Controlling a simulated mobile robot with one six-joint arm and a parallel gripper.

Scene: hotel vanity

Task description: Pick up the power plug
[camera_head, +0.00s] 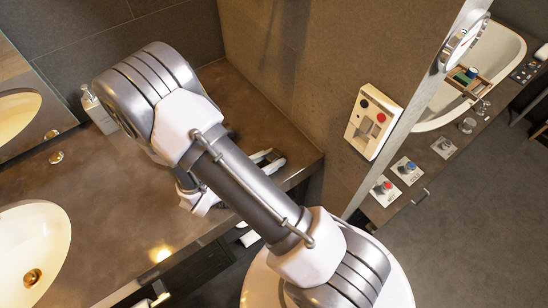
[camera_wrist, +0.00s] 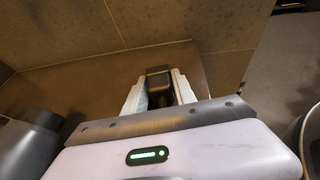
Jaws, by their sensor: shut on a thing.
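The power plug (camera_wrist: 158,76) shows in the wrist view as a small dark block between the two pale fingers. My gripper (camera_wrist: 159,88) is shut on it, with a finger against each side. In the head view my gripper (camera_head: 268,161) is over the right end of the brown vanity counter (camera_head: 290,130), near the wall corner, partly hidden behind my arm. I cannot make out the plug clearly in that view, nor tell whether it touches the counter.
A white sink (camera_head: 48,225) is at the left and a soap dispenser (camera_head: 98,110) stands by the mirror. A pale wall panel (camera_head: 373,122) with red and dark round parts is right of the counter. The counter between sink and arm is mostly clear.

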